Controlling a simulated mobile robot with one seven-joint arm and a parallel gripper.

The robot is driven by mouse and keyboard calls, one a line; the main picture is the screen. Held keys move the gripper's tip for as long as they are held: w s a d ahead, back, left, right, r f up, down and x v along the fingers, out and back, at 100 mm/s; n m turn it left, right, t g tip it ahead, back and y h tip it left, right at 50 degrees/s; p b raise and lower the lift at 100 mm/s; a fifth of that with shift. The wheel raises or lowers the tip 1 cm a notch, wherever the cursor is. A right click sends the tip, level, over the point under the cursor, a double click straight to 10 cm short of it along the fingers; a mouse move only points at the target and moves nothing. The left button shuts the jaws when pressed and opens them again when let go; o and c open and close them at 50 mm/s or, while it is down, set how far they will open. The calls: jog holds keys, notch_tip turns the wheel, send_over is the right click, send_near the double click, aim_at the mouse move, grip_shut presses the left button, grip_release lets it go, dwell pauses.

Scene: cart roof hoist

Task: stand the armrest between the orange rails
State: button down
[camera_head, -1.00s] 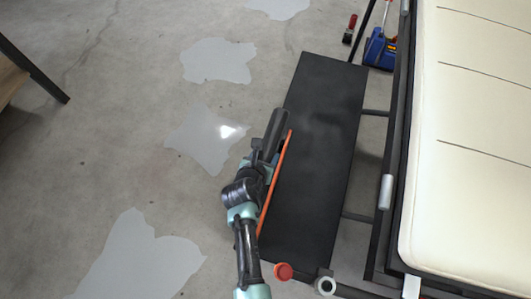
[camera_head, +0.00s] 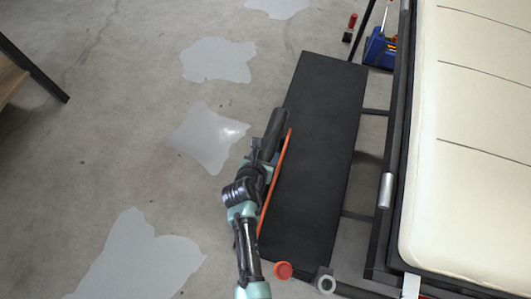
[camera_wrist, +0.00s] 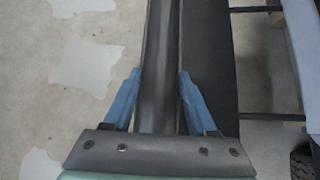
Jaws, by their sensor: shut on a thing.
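The armrest is a dark grey, rounded bar; its far end (camera_head: 274,125) shows beyond my gripper in the head view. In the wrist view the armrest (camera_wrist: 160,60) runs lengthwise between the blue fingers of my gripper (camera_wrist: 160,82), which is shut on it. In the head view my gripper (camera_head: 264,166) is at the left edge of a long black board (camera_head: 318,150). One orange rail (camera_head: 275,180) runs along that edge, just right of my gripper. A second orange rail is not visible. Whether the armrest touches the board is hidden.
A cart with a cream padded top (camera_head: 475,140) and dark frame stands right of the board. A red knob (camera_head: 283,270) and a grey ring (camera_head: 326,284) are at the near end. A blue toolbox (camera_head: 380,48) is at the far end.

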jog(key=shift+c, duration=0.6)
grip_release()
jog(key=shift+f, duration=0.15)
jog(key=shift+s, duration=0.15)
jog(key=p+v, duration=0.5)
jog(key=v, duration=0.8)
jog(key=shift+p, duration=0.3)
